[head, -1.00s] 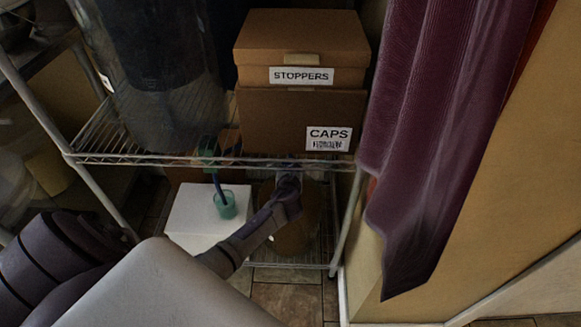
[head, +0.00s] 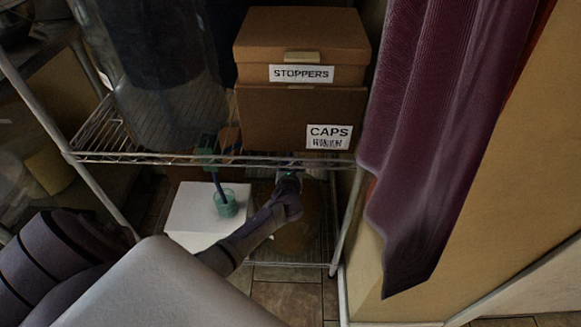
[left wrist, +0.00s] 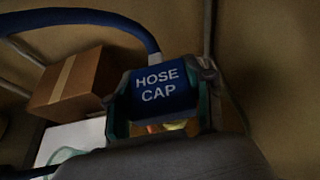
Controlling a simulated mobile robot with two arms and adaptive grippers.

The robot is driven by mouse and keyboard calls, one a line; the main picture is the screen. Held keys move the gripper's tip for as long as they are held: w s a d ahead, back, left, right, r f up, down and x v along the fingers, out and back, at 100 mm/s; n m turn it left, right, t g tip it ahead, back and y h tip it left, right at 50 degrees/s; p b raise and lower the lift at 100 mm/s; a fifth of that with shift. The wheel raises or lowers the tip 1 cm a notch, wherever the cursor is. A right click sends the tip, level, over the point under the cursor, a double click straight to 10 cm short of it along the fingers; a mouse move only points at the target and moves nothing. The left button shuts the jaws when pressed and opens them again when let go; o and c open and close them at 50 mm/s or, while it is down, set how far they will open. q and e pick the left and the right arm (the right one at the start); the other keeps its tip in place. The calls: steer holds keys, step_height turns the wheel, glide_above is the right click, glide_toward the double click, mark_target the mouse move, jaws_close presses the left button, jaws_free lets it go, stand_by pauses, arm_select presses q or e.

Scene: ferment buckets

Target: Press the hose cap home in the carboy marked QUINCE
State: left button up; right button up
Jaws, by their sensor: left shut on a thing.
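In the left wrist view a blue hose cap (left wrist: 161,88) with white HOSE CAP lettering sits between the fingers of my left gripper (left wrist: 158,112), which is shut on it. A blue hose (left wrist: 115,22) curves from the cap toward the upper left. In the head view my left gripper (head: 289,176) is under the wire shelf, small and dark, and the cap cannot be made out there. A brownish rounded shape (head: 298,238) below it on the lower level may be the carboy. No QUINCE marking is readable, and I cannot tell whether the cap touches a carboy neck. My right gripper is not in view.
Boxes marked STOPPERS (head: 302,45) and CAPS (head: 275,118) stand on the wire shelf (head: 200,160) above my arm. A white block (head: 190,210) bears a teal cup (head: 226,204) left of my arm. A purple curtain (head: 425,120) hangs at right.

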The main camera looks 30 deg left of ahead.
arm_select(q)
steer(key=shift+f, duration=0.15)
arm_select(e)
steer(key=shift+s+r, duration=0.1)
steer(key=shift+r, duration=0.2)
arm_select(q)
steer(key=shift+f, duration=0.25)
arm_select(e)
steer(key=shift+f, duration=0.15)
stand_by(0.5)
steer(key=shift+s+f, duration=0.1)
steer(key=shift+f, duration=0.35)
arm_select(q)
steer(key=shift+f, duration=0.15)
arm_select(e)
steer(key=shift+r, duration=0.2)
